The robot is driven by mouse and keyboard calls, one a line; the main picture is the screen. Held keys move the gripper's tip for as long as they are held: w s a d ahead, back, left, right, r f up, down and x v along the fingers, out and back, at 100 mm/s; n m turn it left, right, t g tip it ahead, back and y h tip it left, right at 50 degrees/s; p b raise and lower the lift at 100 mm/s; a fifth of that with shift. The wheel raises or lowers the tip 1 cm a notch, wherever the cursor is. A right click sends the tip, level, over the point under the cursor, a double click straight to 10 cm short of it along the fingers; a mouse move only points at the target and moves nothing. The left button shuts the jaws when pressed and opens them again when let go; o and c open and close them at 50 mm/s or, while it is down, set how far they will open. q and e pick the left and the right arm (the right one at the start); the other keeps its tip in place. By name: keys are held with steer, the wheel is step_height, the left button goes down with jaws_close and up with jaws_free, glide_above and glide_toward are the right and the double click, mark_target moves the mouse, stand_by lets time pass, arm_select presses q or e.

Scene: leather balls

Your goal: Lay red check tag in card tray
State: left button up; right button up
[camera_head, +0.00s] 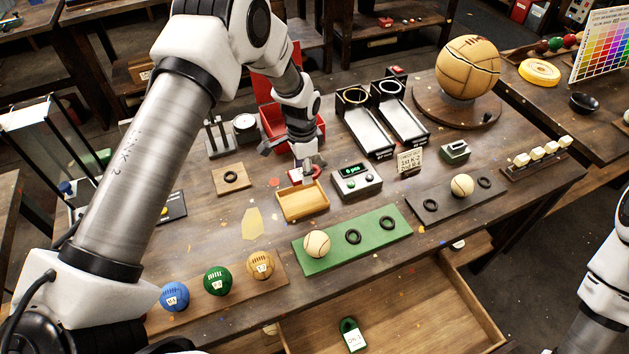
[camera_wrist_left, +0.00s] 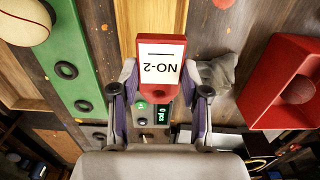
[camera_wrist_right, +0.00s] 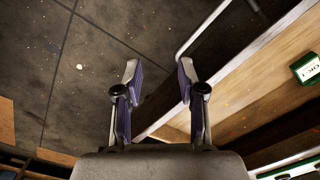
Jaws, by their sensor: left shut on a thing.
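The red check tag (camera_wrist_left: 143,75), with a white label reading NO-2, is held between the fingers of my left gripper (camera_wrist_left: 161,82) in the left wrist view. In the head view my left gripper (camera_head: 308,163) hangs just above and behind the card tray (camera_head: 303,214), a small yellow-brown wooden tray that looks empty. Part of the tray (camera_wrist_left: 124,22) shows beyond the tag in the left wrist view. My right gripper (camera_wrist_right: 158,82) is open and empty, over the floor by the drawer in the right wrist view.
A grey device with a green display (camera_head: 357,180) stands right of the tray. A green strip (camera_head: 380,236) with a ball and rings lies in front. A red bin (camera_head: 272,122) is behind. The open drawer (camera_head: 420,310) holds a green tag (camera_head: 353,337).

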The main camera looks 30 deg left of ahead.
arm_select(q)
steer(key=b, duration=0.3)
glide_above(301, 201)
steer(key=s, duration=0.2)
steer(key=f, duration=0.4)
steer(key=shift+w+f, duration=0.25)
steer(key=f+b, duration=0.1)
steer(key=f, duration=0.1)
steer(key=w+f+b, duration=0.1)
steer(key=shift+w+f, duration=0.2)
steer(key=shift+f, duration=0.2)
steer(key=shift+w+f, duration=0.2)
steer(key=shift+w, duration=0.05)
steer(key=shift+c, duration=0.3)
steer(key=shift+r, duration=0.2)
steer(key=shift+s+r, duration=0.2)
steer(key=shift+s, duration=0.2)
steer(key=shift+f, duration=0.2)
steer(key=o, duration=0.6)
steer(key=shift+f, duration=0.2)
steer(key=shift+o, duration=0.6)
steer(key=shift+w, duration=0.25)
arm_select(e)
step_height(301, 201, down, 6)
steer(key=s, duration=0.2)
arm_select(q)
steer(key=shift+s+r, duration=0.1)
steer(key=shift+r, duration=0.05)
arm_select(e)
steer(key=shift+s, duration=0.15)
